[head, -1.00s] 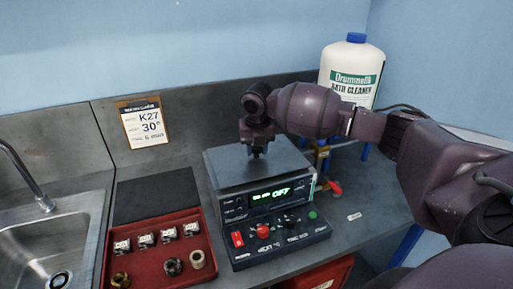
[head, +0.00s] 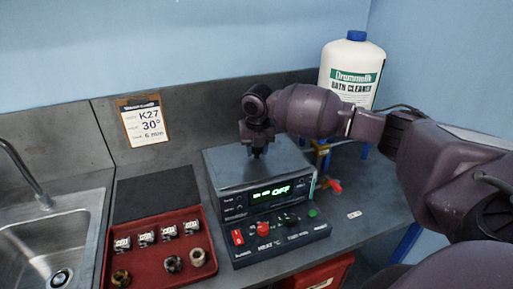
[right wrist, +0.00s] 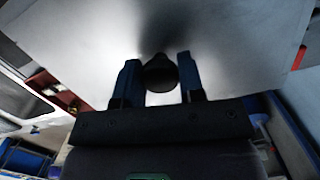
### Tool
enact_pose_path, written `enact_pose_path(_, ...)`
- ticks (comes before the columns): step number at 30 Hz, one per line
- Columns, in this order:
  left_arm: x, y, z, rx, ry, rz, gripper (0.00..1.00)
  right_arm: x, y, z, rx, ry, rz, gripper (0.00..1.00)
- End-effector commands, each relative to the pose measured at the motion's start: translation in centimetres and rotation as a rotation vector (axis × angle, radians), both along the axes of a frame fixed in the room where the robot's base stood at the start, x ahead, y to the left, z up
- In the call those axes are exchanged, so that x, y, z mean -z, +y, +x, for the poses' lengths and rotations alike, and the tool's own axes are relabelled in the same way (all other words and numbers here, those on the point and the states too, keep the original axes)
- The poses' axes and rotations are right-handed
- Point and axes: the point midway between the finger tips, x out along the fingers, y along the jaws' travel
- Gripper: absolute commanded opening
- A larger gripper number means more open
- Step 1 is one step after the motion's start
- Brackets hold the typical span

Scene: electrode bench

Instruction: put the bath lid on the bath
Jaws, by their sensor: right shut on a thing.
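The bath (head: 283,225) is a dark box with a green display reading OFF and a red switch and knobs on its front panel. The bath lid (head: 228,171) is a flat grey metal plate lying over the top of the bath, with no clear gap between them. It fills much of the right wrist view (right wrist: 230,40). My right gripper (head: 257,154) points down at the lid's middle. In the right wrist view its fingers (right wrist: 158,80) are shut on the lid's dark round knob (right wrist: 160,72). My left gripper is out of view.
A red tray (head: 142,262) with several small blocks and rings stands left of the bath, in front of a dark mat (head: 155,195). A sink (head: 50,240) is at far left. A bath cleaner bottle (head: 350,62) stands behind my right arm. A card (head: 144,122) is on the back wall.

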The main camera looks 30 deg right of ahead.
Motion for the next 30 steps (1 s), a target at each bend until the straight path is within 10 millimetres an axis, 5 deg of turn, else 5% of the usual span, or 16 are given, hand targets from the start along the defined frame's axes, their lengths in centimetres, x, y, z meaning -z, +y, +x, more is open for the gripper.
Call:
enact_pose_path(10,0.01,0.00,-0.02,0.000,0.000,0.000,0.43,0.29,0.01,0.02,0.000,0.000,0.001,0.00)
enact_pose_path(11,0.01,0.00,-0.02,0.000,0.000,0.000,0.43,0.28,0.01,0.02,0.000,0.000,0.001,0.41)
enact_pose_path(15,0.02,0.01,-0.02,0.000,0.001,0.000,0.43,0.30,0.01,0.01,0.000,0.000,0.001,0.62)
enact_pose_path(22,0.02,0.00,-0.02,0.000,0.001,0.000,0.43,0.41,0.00,-0.05,0.000,0.002,0.000,0.67)
enact_pose_path(27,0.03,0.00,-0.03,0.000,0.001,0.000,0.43,0.38,0.00,-0.03,0.000,0.001,0.000,0.91)
enact_pose_path(30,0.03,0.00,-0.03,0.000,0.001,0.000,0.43,0.35,0.00,-0.02,0.000,0.001,0.000,0.91)
